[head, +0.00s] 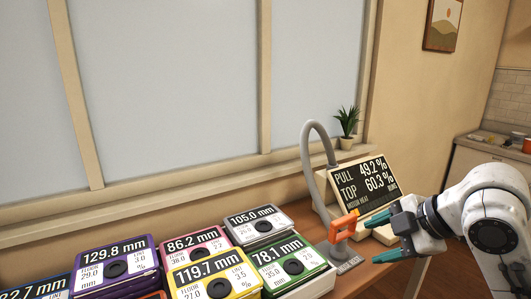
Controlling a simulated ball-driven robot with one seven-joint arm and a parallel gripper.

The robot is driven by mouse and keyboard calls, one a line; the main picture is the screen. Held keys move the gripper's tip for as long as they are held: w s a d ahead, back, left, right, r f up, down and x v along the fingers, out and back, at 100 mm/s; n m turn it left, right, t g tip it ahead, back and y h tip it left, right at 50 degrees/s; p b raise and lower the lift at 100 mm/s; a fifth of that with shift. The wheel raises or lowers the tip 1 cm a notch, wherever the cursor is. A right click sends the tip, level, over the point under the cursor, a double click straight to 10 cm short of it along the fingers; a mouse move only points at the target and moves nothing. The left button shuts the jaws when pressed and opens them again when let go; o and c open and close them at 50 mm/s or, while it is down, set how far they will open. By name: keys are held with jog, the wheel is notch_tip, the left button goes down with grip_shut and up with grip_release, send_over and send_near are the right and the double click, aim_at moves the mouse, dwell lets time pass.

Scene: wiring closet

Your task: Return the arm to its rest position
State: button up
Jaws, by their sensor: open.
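My white arm (488,215) comes in from the right edge. My gripper (383,238) is open, with teal fingertips pointing left. Nothing shows between its fingers. It is at the right end of the wooden bench, just right of an orange-handled grey device (343,226). In this view the upper finger lies close to the device's orange part; I cannot tell whether they touch. Behind is a display (360,186) reading PULL 49.2 % and TOP 60.3 %.
Several coloured meter boxes with mm readings, such as the green one (289,262) and yellow one (213,275), crowd the bench's left and middle. A grey curved pipe (309,155) rises beside the display. A potted plant (347,124) stands behind. Open floor shows lower right.

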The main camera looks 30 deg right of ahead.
jog(key=w+a+f+m+y, duration=0.2)
jog(key=w+a+f+m, duration=0.1)
jog(key=a+f+m, duration=0.45)
jog(key=s+a+f+m+g, duration=0.1)
jog(key=s+a+f+m, duration=0.35)
jog(key=f, duration=0.75)
jog(key=s+f+m+g+h, duration=0.1)
jog(key=s+f+g+h, duration=0.1)
jog(key=s+f, duration=0.5)
jog(key=s+f+m+g+h, duration=0.2)
jog(key=s+f, duration=0.5)
jog(key=s, duration=0.7)
jog(key=shift+a+g, duration=0.4)
jog(key=shift+g, duration=0.5)
